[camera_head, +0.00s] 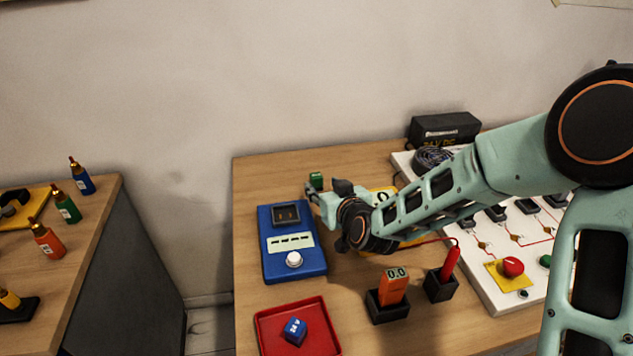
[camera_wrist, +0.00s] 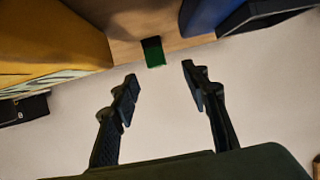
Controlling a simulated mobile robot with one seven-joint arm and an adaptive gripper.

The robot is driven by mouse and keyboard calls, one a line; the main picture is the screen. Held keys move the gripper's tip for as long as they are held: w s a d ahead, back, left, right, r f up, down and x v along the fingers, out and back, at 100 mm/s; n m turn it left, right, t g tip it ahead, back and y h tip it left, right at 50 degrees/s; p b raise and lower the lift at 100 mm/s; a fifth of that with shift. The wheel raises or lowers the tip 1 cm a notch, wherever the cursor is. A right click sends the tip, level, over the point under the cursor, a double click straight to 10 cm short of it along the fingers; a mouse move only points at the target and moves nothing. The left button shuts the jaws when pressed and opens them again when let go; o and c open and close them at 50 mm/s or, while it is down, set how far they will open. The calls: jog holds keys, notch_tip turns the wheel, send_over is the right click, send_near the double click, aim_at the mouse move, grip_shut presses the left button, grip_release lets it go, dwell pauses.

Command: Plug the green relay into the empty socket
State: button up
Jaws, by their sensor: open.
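The small green relay (camera_head: 316,180) stands on the wooden table near its back edge, behind the blue device. In the wrist view the green relay (camera_wrist: 153,52) shows just beyond the gap between my fingertips, apart from both. My gripper (camera_head: 314,195) is open and empty, reaching toward the back of the table; in the wrist view its two fingers (camera_wrist: 160,82) are spread. The white circuit board (camera_head: 477,275) at right carries several dark blocks, partly hidden by my arm; I cannot tell which place on it is an empty socket.
The blue device (camera_head: 270,258) with a dark slotted top and white knob lies left of my gripper. A red tray (camera_head: 262,335) holds a blue cube (camera_head: 295,330). An orange meter (camera_head: 393,287) and red probe (camera_head: 450,263) stand in black holders. A black power supply (camera_head: 443,128) is behind.

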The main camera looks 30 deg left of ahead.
aim_at(318, 180)
jog(key=shift+d+p+x, duration=0.25)
jog(key=shift+p+x, duration=0.05)
jog(key=shift+x, duration=3.25)
jog(key=shift+w+f, duration=0.15)
grip_shut()
